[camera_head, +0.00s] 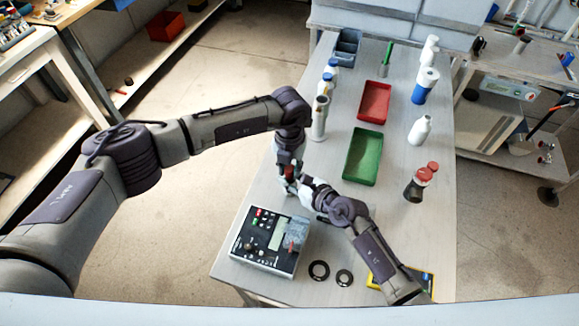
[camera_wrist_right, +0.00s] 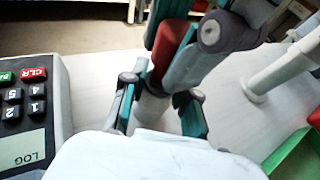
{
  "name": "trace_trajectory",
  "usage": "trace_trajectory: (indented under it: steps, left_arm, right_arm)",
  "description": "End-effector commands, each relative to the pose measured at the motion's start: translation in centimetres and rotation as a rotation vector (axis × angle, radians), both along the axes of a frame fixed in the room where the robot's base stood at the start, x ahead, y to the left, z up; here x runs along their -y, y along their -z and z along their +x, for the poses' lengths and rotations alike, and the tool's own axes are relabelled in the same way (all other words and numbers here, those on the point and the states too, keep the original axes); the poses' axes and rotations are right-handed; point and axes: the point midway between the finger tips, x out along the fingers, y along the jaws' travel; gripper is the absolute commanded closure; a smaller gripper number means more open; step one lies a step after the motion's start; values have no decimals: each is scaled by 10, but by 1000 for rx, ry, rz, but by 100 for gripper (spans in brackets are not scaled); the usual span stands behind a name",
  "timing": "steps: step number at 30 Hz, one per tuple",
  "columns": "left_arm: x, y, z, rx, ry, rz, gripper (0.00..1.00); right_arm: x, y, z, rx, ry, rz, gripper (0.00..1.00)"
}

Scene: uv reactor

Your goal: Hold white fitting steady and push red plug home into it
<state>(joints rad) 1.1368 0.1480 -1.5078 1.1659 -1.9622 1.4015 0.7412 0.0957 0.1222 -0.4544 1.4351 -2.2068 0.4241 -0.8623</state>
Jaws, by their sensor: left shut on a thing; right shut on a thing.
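The red plug (camera_wrist_right: 172,40) stands upright above the pale white fitting (camera_wrist_right: 151,106) in the right wrist view, and its lower end meets the fitting's top. I cannot tell how deep it sits. In the head view the red plug (camera_head: 289,172) is a small dark red spot between my grippers, and the fitting is mostly hidden. My left gripper (camera_head: 287,164) comes from above and is shut on the red plug. My right gripper (camera_wrist_right: 160,104) is shut around the white fitting, one finger on each side, just above the table; it also shows in the head view (camera_head: 295,184).
A green tray (camera_head: 363,157), a red tray (camera_head: 374,103) and a tall grey-white cylinder (camera_head: 319,120) stand farther back. Bottles line the right side.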

Motion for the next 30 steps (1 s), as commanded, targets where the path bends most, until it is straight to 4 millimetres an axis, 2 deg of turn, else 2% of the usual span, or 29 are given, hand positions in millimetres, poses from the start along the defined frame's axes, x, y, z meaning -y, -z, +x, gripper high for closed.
trace_trajectory:
  steps: [14,30]
  left_arm:
    - [0,0,0,0,0,0,86]
    - [0,10,0,0,-1,0,86]
  right_arm:
    - [0,0,0,0,0,0,100]
    - [0,0,0,0,0,0,100]
